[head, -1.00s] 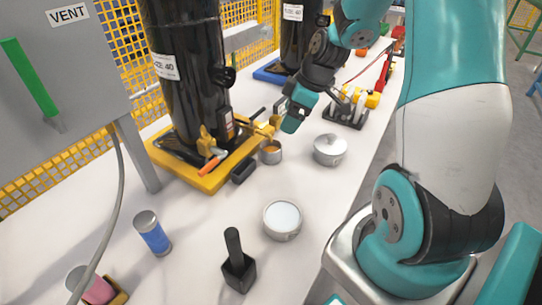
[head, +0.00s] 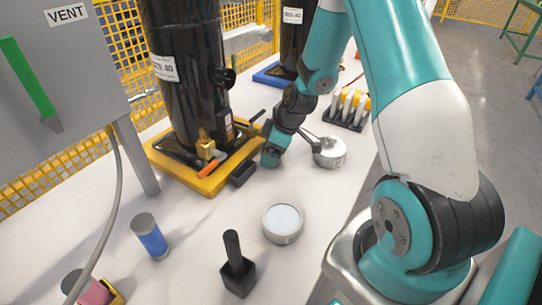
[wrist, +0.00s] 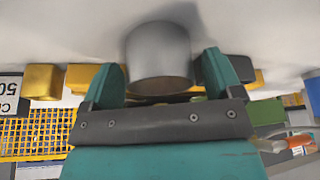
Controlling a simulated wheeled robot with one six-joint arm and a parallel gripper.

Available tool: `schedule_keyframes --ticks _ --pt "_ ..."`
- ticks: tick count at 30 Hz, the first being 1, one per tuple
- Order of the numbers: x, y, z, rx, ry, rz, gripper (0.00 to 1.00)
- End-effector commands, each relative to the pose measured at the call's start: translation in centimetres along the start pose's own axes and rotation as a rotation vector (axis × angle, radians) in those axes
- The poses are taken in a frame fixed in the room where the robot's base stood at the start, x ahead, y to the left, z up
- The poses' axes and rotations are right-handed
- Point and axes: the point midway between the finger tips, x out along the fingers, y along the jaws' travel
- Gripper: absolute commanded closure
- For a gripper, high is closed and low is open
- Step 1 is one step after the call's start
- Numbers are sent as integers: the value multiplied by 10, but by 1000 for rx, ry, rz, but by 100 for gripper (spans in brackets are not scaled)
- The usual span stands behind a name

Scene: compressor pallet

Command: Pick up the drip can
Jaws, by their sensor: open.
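The drip can (wrist: 158,52), a small grey metal cylinder, shows in the wrist view between the two fingers of my gripper (wrist: 160,70). The fingers are open, one on each side of it, and I see no clear grip on it. In the head view my gripper (head: 271,156) is low over the white table beside the front corner of the yellow pallet. It hides the can there.
The yellow pallet (head: 205,185) with a black compressor (head: 190,100) is at left. A round pale-topped tin (head: 283,222) and a black-handled tool (head: 236,265) stand nearer, with clear table between.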

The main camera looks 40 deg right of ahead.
Motion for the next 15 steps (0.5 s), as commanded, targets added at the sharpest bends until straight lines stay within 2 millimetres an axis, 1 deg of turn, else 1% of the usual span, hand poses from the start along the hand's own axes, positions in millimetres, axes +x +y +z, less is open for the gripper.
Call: schedule_keyframes --ticks 3,4,5,6,8,9,11,15 --pt "0 0 0 0 0 0 15" --pt "0 0 0 0 0 0 17" --pt "0 0 0 0 0 0 24" --pt "0 0 0 0 0 0 33" --pt "-1 0 0 0 0 0 47" --pt "-1 0 0 0 0 0 56" --pt "-1 0 0 0 0 0 68" --pt "-1 0 0 0 0 0 68"
